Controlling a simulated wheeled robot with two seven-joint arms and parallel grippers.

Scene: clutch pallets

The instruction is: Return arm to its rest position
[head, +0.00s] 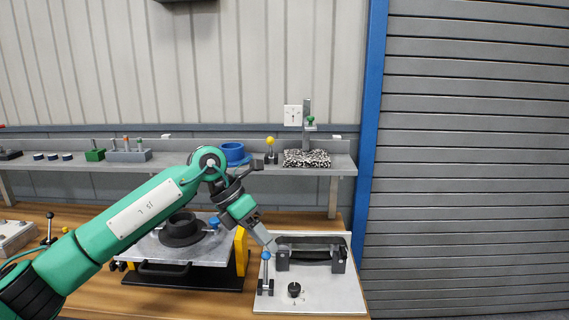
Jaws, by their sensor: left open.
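My left arm, green with a white label plate, comes in from the lower left and reaches across the bench. Its gripper (268,240) points down and to the right, just above a blue-knobbed lever (266,257) on the right-hand pallet (330,298). The gripper is open, and I see nothing held in it. Whether a fingertip touches the blue knob is hard to tell. The pallet also carries a black curved part in a bracket (338,258) and a small black knob (294,290). My right gripper is not in view.
A metal plate (165,252) with a black ring part (181,231) stands behind my forearm, on a yellow-sided stand. A shelf (345,165) behind holds a blue ring (233,152), a yellow-knobbed piece (270,145) and a gauge stand (307,130). A blue post (370,110) rises at right.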

